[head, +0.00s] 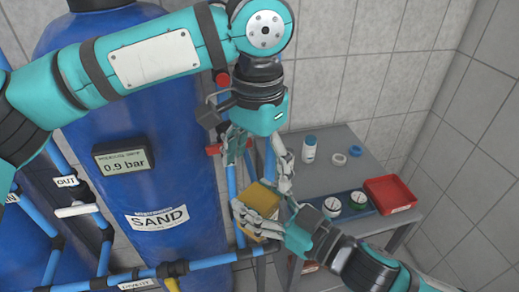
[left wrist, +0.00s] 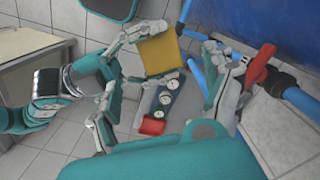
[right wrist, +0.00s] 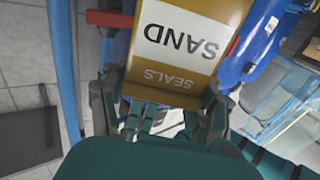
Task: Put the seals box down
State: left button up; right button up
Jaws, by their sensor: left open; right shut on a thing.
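The seals box (head: 264,197) is a small ochre-yellow box held in the air. My right gripper (head: 258,218) is shut on it, in front of the blue pipes and left of the grey table. In the right wrist view the box (right wrist: 185,45) fills the space between the fingers, its SAND and SEALS labels upside down. My left gripper (head: 258,165) is open and empty just above the box. In the left wrist view the box (left wrist: 160,55) shows beyond the open left fingers; I cannot tell whether they touch it.
The grey table (head: 318,185) carries a white bottle with a blue cap (head: 309,149), rings, round gauges in a dark tray (head: 372,208) and a red bin (head: 390,194). Blue SAND tank (head: 150,185) and pipes stand at the left. Some tabletop between the bottle and tray is bare.

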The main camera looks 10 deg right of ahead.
aim_at(258, 198)
pick_arm(q)
notch_tip(258, 198, down, 9)
jog(key=shift+f, duration=0.15)
dwell(0.4)
jog(key=c, duration=1.3)
jog(key=shift+c, duration=0.3)
pick_arm(e)
jog(key=o, duration=1.4)
